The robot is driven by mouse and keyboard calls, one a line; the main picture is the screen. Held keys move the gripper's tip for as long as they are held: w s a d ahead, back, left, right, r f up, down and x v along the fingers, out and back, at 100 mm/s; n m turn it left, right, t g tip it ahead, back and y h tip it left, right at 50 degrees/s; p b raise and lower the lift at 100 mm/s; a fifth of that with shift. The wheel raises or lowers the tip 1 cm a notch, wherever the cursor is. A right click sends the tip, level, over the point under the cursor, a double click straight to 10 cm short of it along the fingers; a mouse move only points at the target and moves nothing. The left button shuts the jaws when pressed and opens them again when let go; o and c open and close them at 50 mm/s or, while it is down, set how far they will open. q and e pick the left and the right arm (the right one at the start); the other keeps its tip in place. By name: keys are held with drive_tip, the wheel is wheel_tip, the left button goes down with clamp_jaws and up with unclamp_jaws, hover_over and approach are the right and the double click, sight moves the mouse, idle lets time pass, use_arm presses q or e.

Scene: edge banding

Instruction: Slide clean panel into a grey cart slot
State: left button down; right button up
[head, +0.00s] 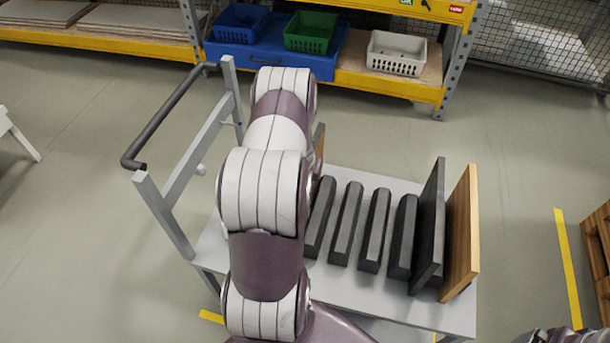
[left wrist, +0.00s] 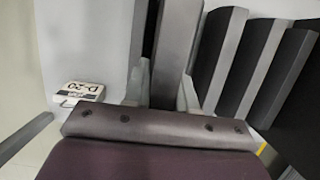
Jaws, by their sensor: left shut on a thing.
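The grey cart (head: 345,285) stands in front of me, with several dark upright dividers (head: 345,222) forming slots across its deck. They also show in the left wrist view (left wrist: 232,50). My left arm reaches over the cart's left part and hides its gripper in the head view. In the left wrist view my left gripper (left wrist: 163,92) is shut on an upright dark grey panel (left wrist: 175,45). A sliver of a brown panel (head: 319,140) shows behind my arm in the head view. I cannot tell how deep the held panel sits in a slot. My right gripper is out of view.
A black panel (head: 429,225) and a wooden panel (head: 461,235) stand at the cart's right end. The cart's handle (head: 165,115) is at left. A yellow shelf (head: 390,85) with bins stands behind.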

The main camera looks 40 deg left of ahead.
use_arm(q)
drive_tip(key=shift+w+r, duration=0.1)
drive_tip(key=c, duration=1)
unclamp_jaws()
drive_tip(key=shift+o, duration=0.9)
drive_tip(key=p+v, duration=0.4)
drive_tip(key=v, duration=0.8)
drive_tip(key=shift+r, duration=0.35)
